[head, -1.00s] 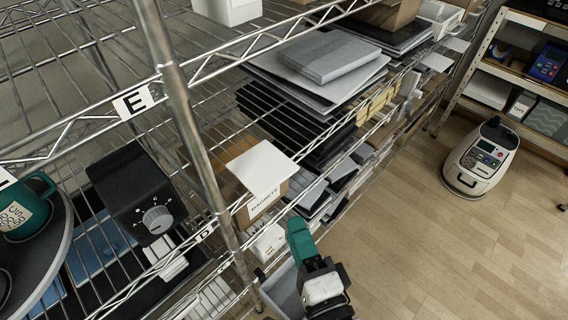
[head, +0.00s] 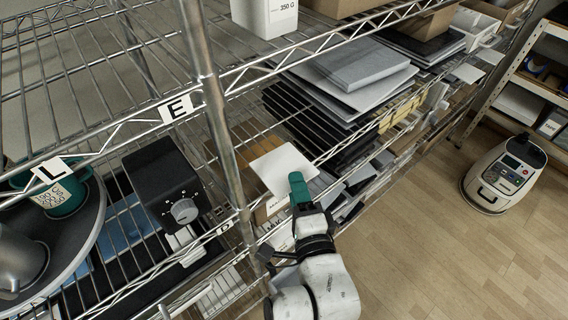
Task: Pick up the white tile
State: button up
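The white tile (head: 280,168) is a flat square lying on a cardboard box marked as magnets (head: 277,202) at the front edge of the wire shelf, right of the metal post. My gripper (head: 298,183) has teal fingers and reaches in from the lower right. Its fingertips are at the tile's right front corner and overlap it in the head view. The fingers show as one teal shape, so I cannot see whether they are apart or closed on the tile.
The metal post (head: 215,110) stands left of the tile. A black box with a dial (head: 165,185), a round grey tray (head: 92,238) and a teal mug (head: 68,196) are further left. Stacked dark and grey sheets (head: 345,90) lie behind. A wheeled machine (head: 503,172) stands on open floor at right.

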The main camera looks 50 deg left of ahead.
jog(key=shift+c, duration=0.2)
grip_shut()
dwell(0.5)
